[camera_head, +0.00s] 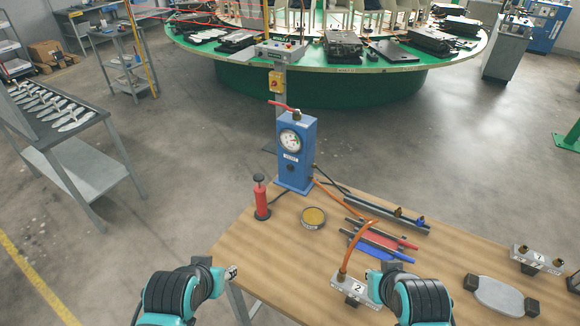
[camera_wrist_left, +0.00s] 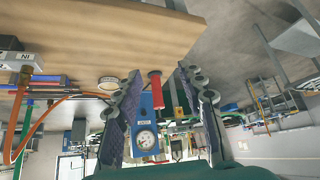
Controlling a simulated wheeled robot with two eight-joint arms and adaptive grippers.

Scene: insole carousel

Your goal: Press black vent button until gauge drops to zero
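A blue box (camera_head: 295,160) with a round white gauge (camera_head: 290,140) stands upright at the table's far left corner. The gauge has a red mark, but its reading is too small to tell. A small dark fitting shows on the box's right side; I cannot tell whether it is the black vent button. My left gripper (camera_head: 231,272) is at the table's near left edge, well short of the box. In the left wrist view, upside down, its fingers (camera_wrist_left: 160,72) are apart and empty, with the box (camera_wrist_left: 145,112) beyond. My right gripper (camera_head: 373,282) is beside a block marked 2.
A red hand pump (camera_head: 263,198) with a black top stands left of the box. A green carousel (camera_head: 330,85) is behind.

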